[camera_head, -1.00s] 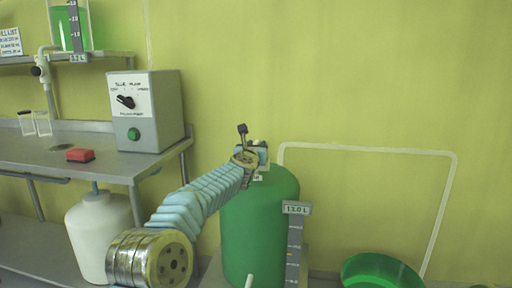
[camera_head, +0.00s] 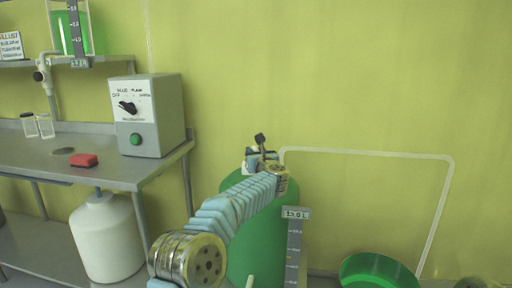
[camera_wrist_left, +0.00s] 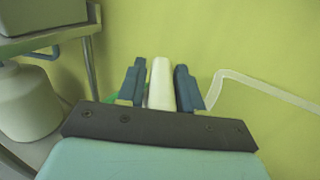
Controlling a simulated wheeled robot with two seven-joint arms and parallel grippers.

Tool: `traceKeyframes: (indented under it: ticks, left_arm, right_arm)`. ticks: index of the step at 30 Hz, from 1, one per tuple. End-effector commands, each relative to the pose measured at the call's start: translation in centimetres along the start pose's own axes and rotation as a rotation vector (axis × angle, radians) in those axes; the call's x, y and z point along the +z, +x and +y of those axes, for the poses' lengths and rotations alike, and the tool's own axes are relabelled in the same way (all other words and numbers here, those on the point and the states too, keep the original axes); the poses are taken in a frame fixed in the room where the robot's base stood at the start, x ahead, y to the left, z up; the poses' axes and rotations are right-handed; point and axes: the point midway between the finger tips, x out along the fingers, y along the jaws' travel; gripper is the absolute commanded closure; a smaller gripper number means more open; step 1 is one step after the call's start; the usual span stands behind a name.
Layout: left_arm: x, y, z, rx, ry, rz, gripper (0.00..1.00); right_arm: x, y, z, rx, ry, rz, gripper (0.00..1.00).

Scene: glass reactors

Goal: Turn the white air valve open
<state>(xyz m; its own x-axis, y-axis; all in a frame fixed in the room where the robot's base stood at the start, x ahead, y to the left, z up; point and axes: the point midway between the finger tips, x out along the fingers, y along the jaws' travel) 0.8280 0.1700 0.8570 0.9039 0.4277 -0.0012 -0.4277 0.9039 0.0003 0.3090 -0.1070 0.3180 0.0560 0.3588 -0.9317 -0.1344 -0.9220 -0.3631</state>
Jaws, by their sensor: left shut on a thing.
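The white air valve (camera_wrist_left: 160,84) shows in the left wrist view as an upright white handle between my two dark fingers. My left gripper (camera_wrist_left: 160,88) is shut on it. In the head view my left gripper (camera_head: 260,156) is at the top of the green tank (camera_head: 255,230), where my own wrist and arm hide most of the valve. My right gripper is not in view.
A white pipe (camera_head: 370,154) runs along the wall from the tank top. A level gauge (camera_head: 294,250) stands in front of the tank and a green bowl (camera_head: 378,272) lies to its right. A steel bench (camera_head: 110,168) with a grey control box (camera_head: 150,115) is on the left.

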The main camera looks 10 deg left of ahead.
Motion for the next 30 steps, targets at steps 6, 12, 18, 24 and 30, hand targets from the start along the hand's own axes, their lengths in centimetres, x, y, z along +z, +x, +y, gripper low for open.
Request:
traceKeyframes:
  ticks: [6, 12, 18, 24, 30]
  left_arm:
    - [0.3, 0.0, 0.0, 0.129, 0.0, 0.002, 0.95]
    - [0.2, 0.0, 0.1, 0.197, 0.001, 0.0, 0.95]
    - [0.1, 0.0, 0.2, 0.223, 0.0, -0.001, 0.95]
    - [0.0, 0.0, 0.2, 0.225, 0.0, -0.001, 0.95]
    - [0.0, 0.0, 0.2, 0.225, 0.0, -0.002, 0.55]
  right_arm:
    - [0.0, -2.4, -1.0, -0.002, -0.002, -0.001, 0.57]
    - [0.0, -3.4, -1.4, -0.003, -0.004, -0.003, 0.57]
    - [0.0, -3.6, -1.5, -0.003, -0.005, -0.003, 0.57]
    - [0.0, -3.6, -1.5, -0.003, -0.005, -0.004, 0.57]
    - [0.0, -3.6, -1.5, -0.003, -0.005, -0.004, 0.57]
